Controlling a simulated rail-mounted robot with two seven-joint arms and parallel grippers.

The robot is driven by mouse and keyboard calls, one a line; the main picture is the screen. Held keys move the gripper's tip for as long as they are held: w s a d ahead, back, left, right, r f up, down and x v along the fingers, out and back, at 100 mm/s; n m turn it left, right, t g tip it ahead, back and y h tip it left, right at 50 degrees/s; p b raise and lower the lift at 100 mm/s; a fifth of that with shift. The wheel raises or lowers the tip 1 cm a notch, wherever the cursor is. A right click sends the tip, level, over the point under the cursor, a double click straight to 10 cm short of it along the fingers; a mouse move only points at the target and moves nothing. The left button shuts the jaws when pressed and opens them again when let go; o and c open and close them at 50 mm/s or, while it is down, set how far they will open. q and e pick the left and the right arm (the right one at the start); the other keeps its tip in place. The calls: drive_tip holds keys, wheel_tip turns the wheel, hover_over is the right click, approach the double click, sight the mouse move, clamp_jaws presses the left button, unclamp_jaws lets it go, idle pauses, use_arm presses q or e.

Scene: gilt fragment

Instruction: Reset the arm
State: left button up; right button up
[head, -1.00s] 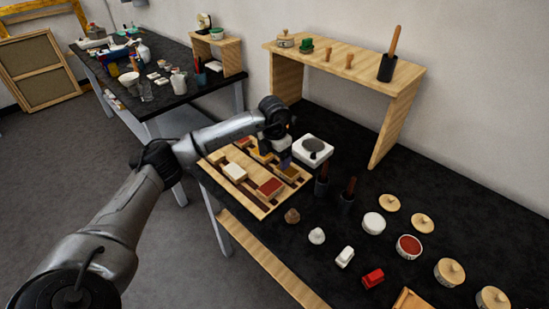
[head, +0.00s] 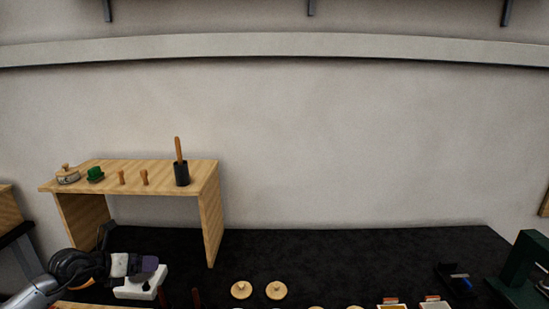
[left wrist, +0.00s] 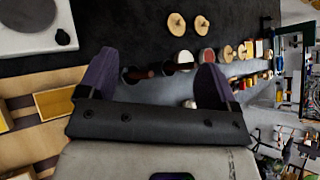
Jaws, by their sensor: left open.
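My left gripper (head: 150,264) shows at the lower left of the head view, above the black worktop and in front of the white block-shaped device (head: 133,290). In the left wrist view its two purple fingers (left wrist: 155,78) stand wide apart. Nothing is held between them. The white device (left wrist: 35,25) also shows at the upper left of the wrist view, apart from the fingers. A wooden rack (left wrist: 30,125) lies at the left of that view. My right gripper is not in view.
A wooden shelf stand (head: 208,215) at the left carries a black cup (head: 181,174) and small pieces. Round wooden lids (head: 241,289) lie at the front. A dark green device (head: 522,268) stands at the far right. The black worktop (head: 360,255) is clear along the back.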

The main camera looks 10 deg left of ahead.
use_arm(q)
drive_tip(key=s+d+r+n+t+y, duration=0.2)
drive_tip(key=r+n+t+y, duration=0.3)
drive_tip(key=r+n+t, duration=0.45)
drive_tip(key=s+d+r+n+t+y, duration=0.2)
drive_tip(key=r+n+t+y, duration=0.35)
drive_tip(key=r+n, duration=0.7)
drive_tip(key=s+d+f+n+g+h, duration=0.1)
drive_tip(key=s+d+f+n+g, duration=0.3)
drive_tip(key=f, duration=0.5)
drive_tip(key=s+d+f+n+g+h, duration=0.1)
drive_tip(key=s+d+f+n+g, duration=0.1)
drive_tip(key=s+d+f+g, duration=0.5)
drive_tip(key=s+d+f+n+g+h, duration=0.1)
drive_tip(key=s+d+f+n+g, duration=0.15)
drive_tip(key=f, duration=0.85)
drive_tip(key=s+d+f+n+g+h, duration=0.1)
drive_tip(key=s+d+f+g, duration=0.25)
drive_tip(key=s+f, duration=0.8)
drive_tip(key=s+d+f+n+g+h, duration=0.2)
drive_tip(key=s+d+f+g, duration=0.15)
drive_tip(key=s+f, duration=0.8)
wheel_tip(320, 180, up, 36)
drive_tip(key=s+p, duration=0.1)
drive_tip(key=p, duration=3.3)
drive_tip(key=shift+s+a+g, duration=0.15)
drive_tip(key=shift+a+g, duration=0.15)
drive_tip(key=shift+g, duration=0.15)
